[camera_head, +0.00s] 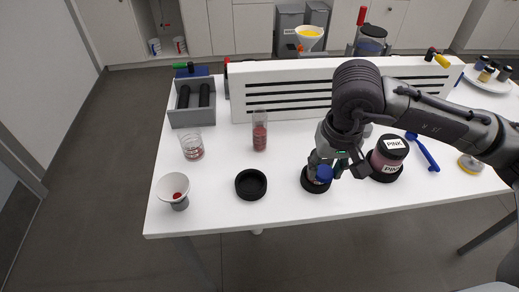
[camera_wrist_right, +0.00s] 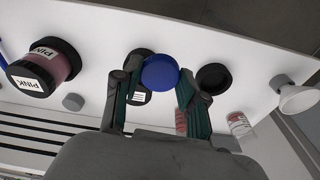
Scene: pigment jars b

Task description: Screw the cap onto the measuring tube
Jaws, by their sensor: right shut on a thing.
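My right gripper (camera_head: 338,168) is shut on a blue cap (camera_head: 324,173) near the front edge of the white table. The cap shows between its fingers in the right wrist view (camera_wrist_right: 160,72). Under or just beside the cap is a round black-rimmed holder (camera_head: 312,187); whether the cap touches anything there I cannot tell. A tall clear tube (camera_head: 259,131) with red content, which looks like the measuring tube, stands upright left of the gripper, apart from it. In the right wrist view it is partly hidden behind a finger. My left gripper is out of view.
An empty black ring holder (camera_head: 251,184) lies left of the gripper. A pink-labelled jar (camera_head: 388,158) stands close on its right. A white cup (camera_head: 172,188), a glass beaker (camera_head: 192,147), a grey roller box (camera_head: 192,103) and a white slotted rack (camera_head: 285,90) stand left and behind.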

